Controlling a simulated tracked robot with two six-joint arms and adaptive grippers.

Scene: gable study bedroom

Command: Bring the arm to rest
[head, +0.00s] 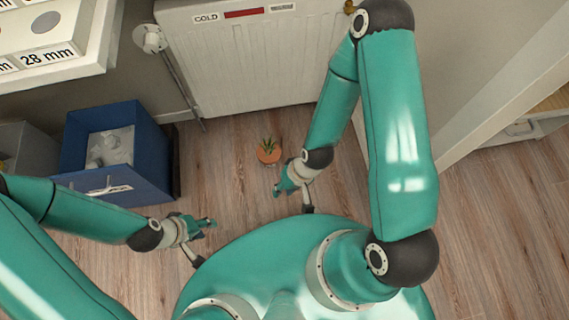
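Both of my teal arms are in the head view. My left gripper (208,225) is low over the wood floor, right of the blue bin, with nothing visible in it. My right gripper (279,191) is near the front of my base, just below a small potted plant in the picture, and seems apart from it. Both grippers are small and seen from above, so the gap between their fingers is not clear.
The potted plant (268,151) stands on the floor before a white radiator (255,65) with a "COLD" label. A blue bin (115,178) holding a grey-white object (110,148) is at left. A shelf with white boxes (45,35) is upper left. Floor at right is clear.

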